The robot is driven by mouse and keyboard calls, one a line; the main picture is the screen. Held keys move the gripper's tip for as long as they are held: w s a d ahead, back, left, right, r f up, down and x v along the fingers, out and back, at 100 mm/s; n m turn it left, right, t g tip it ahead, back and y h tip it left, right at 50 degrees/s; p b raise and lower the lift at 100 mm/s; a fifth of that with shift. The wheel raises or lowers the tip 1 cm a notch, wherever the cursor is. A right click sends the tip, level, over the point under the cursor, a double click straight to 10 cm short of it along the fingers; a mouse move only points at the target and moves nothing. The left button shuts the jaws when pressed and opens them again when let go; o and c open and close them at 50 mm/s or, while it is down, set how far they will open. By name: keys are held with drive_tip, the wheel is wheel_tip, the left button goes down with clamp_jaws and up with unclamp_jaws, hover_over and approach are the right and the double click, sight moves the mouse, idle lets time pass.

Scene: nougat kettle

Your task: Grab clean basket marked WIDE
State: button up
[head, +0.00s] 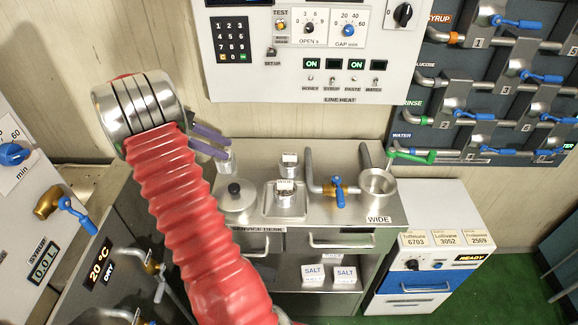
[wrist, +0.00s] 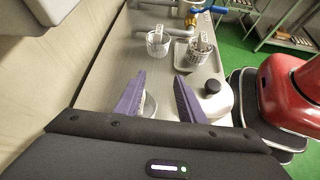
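A small metal basket with a tag reading WIDE (head: 286,191) stands in a shallow square tray (head: 270,213) on the service desk. In the wrist view that basket (wrist: 201,52) is at upper right. A second tagged basket (head: 289,170) stands behind it, its tag too small to read; it shows in the wrist view too (wrist: 158,45). My gripper (head: 212,142) is over the desk's back left, its purple fingers apart and empty. In the wrist view my gripper (wrist: 156,88) points toward the baskets, which are beyond its fingertips. A pale container (head: 224,165) is below the fingers, partly hidden.
A round knobbed lid (head: 237,198) lies left of the tray. A pipe with a blue valve (head: 337,190) and a round pan (head: 378,184) stand to the right. A WIDE label (head: 379,219) is on the desk's front right edge. The control panel (head: 300,60) hangs above.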

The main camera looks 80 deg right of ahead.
drive_tip(key=shift+s+d+f+g, duration=0.2)
drive_tip(key=shift+s+d+f, duration=0.25)
drive_tip(key=shift+d, duration=0.2)
drive_tip(key=shift+s+d+f+g, duration=0.2)
drive_tip(key=shift+s+d+f, duration=0.2)
drive_tip(key=shift+d, duration=0.2)
approach(287, 154)
drive_tip(key=x, duration=0.4)
drive_tip(key=shift+d, duration=0.1)
drive_tip(key=shift+x, duration=2.45)
drive_tip(key=shift+c, duration=0.5)
clamp_jaws()
